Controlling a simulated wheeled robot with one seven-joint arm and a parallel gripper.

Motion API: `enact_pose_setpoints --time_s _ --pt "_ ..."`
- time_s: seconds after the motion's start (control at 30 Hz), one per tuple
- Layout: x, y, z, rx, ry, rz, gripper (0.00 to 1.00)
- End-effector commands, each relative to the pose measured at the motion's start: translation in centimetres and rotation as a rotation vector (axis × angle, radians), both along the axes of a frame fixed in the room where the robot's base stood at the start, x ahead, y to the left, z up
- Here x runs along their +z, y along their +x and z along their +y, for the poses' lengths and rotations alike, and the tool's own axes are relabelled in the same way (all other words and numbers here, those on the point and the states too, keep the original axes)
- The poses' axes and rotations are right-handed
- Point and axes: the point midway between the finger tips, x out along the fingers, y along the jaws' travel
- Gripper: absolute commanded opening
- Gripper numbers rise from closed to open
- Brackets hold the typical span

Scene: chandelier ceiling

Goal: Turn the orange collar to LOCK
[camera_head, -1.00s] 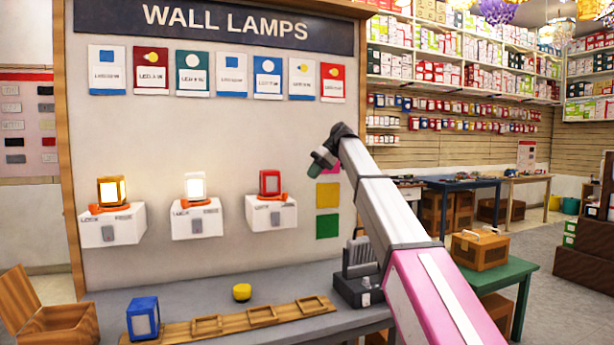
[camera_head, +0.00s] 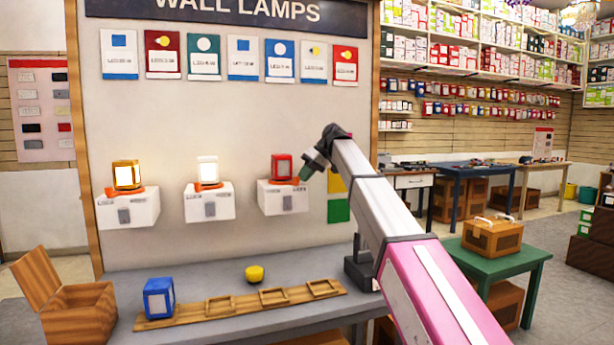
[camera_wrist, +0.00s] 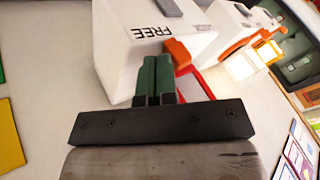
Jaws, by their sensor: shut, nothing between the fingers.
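The orange collar (camera_head: 283,182) sits at the foot of the unlit red lamp (camera_head: 282,167), on top of a white wall box (camera_head: 283,198). In the wrist view the collar's orange tab (camera_wrist: 180,54) shows beside the word FREE on the white box (camera_wrist: 120,60). My gripper (camera_head: 305,173) is just right of the red lamp. Its green fingers (camera_wrist: 156,62) are shut together with nothing between them, close beside the tab. I cannot tell whether they touch it. The LOCK word on this box is not readable. My gripper hides part of the red lamp in the wrist view.
Two lit lamps, one amber (camera_head: 126,175) and one white (camera_head: 208,170), sit on similar boxes to the left. Below is a grey counter (camera_head: 220,285) with a blue lamp (camera_head: 159,298), a yellow knob (camera_head: 254,273) and a wooden rack (camera_head: 240,303). Coloured squares (camera_head: 338,211) are right of the box.

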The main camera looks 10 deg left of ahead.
Motion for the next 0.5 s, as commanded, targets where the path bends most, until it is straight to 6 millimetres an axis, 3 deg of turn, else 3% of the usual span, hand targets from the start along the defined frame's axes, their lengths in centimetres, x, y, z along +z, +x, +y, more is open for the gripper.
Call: enact_pose_setpoints --time_s 0.5 --pt "-0.03 -0.67 0.11 -0.114 0.001 0.0 0.0"
